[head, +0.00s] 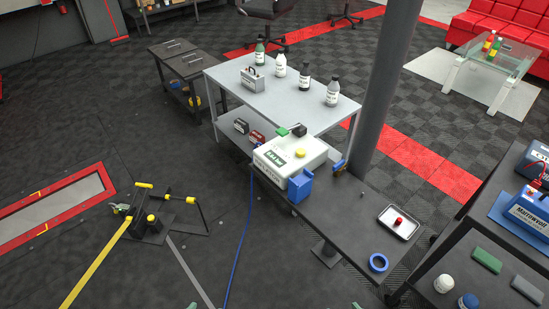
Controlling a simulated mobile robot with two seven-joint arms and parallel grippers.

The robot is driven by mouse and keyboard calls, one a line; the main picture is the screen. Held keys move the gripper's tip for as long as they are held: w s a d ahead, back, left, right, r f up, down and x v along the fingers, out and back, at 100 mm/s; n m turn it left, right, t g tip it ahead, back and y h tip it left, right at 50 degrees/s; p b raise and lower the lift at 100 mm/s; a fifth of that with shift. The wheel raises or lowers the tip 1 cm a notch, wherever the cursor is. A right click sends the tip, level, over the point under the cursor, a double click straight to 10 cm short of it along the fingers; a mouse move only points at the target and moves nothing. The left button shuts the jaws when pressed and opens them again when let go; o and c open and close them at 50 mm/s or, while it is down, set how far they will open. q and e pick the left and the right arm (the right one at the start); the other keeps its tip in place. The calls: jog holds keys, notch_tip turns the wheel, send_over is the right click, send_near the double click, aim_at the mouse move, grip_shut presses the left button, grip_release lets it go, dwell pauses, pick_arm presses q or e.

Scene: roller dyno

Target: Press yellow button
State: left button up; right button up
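A round yellow button (300,153) sits on top of a white box (273,160) with a green label, near the left end of a dark bench (340,215). A green part and a black part stand at the box's back edge. Nothing touches the button. Only small green tips show at the bottom edge, seemingly of my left gripper (192,305) and my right gripper (356,305). Both are far in front of the box, and whether they are open or shut is hidden.
A blue block (300,186) stands against the box's front right. A tray (399,222) with a red knob and a blue tape ring (378,262) lie on the bench's right part. A grey pillar (383,90) rises behind. A grey table (300,100) with bottles stands behind the box.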

jog(key=shift+d, duration=0.1)
dwell(0.4)
grip_shut()
dwell(0.4)
dwell(1.1)
